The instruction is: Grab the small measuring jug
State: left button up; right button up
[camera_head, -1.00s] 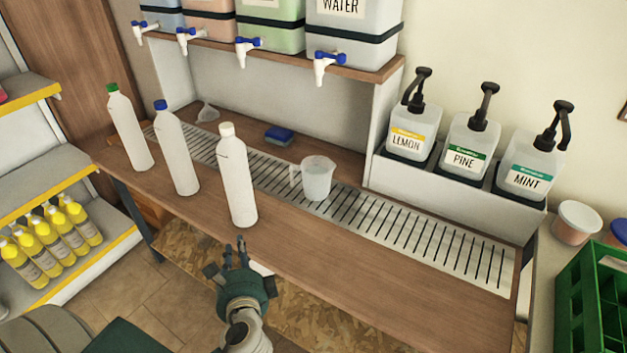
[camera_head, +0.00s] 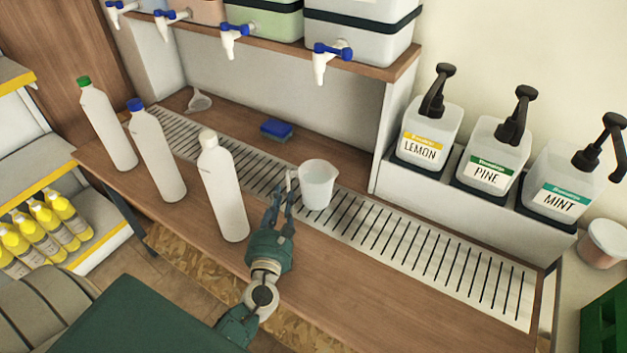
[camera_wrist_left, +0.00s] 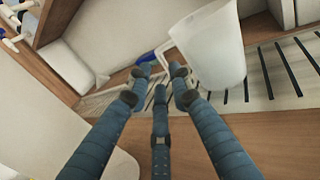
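The small measuring jug (camera_head: 317,185) is a translucent white cup standing upright on the slotted drain grate, its handle on the left side. It also shows at the upper right of the left wrist view (camera_wrist_left: 216,48), its handle just beyond my fingertips. My left gripper (camera_head: 281,190) is over the bench at the jug's handle side. Its fingers (camera_wrist_left: 160,74) are apart with a gap between the tips, and nothing is held. Whether a fingertip touches the handle I cannot tell. My right gripper is not in view.
A white-capped bottle (camera_head: 222,190) stands close left of my left gripper, with blue-capped (camera_head: 158,155) and green-capped (camera_head: 107,128) bottles farther left. A blue sponge (camera_head: 276,129) lies behind the jug. Taps (camera_head: 322,60) hang above. The grate (camera_head: 430,240) is clear to the right.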

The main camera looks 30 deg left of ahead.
pick_arm(q)
jog(key=x, duration=0.2)
jog(key=shift+w+a, duration=0.1)
jog(key=shift+w, duration=0.25)
jog(key=shift+w+a, duration=0.15)
jog(key=shift+w, duration=0.15)
jog(key=x, duration=0.4)
jog(key=shift+w+a, duration=0.1)
jog(key=shift+w, duration=0.35)
grip_shut()
jog(key=shift+r, duration=0.15)
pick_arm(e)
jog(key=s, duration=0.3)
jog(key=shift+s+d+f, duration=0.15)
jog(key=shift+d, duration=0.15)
